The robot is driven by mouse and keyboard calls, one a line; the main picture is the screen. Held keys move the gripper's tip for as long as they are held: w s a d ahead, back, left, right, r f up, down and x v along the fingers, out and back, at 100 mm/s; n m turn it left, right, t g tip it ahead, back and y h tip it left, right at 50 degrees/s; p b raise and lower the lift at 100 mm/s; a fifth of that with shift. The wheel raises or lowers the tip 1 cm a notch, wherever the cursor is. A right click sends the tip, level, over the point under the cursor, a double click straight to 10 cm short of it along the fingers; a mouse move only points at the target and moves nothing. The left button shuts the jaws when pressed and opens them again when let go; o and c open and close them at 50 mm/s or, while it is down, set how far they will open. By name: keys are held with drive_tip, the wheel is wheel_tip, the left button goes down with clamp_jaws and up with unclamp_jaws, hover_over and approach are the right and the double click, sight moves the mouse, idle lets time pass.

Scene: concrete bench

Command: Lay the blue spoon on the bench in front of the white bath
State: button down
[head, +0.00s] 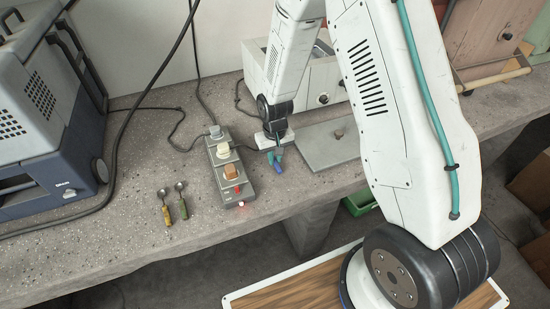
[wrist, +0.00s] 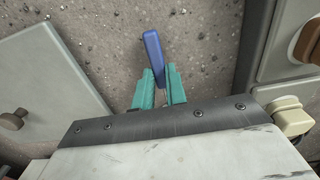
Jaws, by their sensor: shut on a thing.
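The blue spoon (head: 278,166) is in my gripper (head: 274,155), low over the bench in front of the white bath (head: 318,84). In the wrist view, the spoon's blue handle (wrist: 152,50) sticks out beyond the teal fingertips of my gripper (wrist: 158,88), which are shut on it. The rest of the spoon is hidden. I cannot tell whether the spoon touches the bench (wrist: 205,45). The bath stands at the back of the bench, partly hidden by my arm.
A grey plate with a knob (head: 318,153) lies just right of the spoon. A blue-grey machine (head: 70,150) stands far left.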

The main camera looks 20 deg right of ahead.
drive_tip(key=shift+f, duration=0.35)
drive_tip(key=c, duration=1.4)
unclamp_jaws()
drive_tip(key=shift+f, duration=0.1)
drive_tip(key=shift+c, duration=0.2)
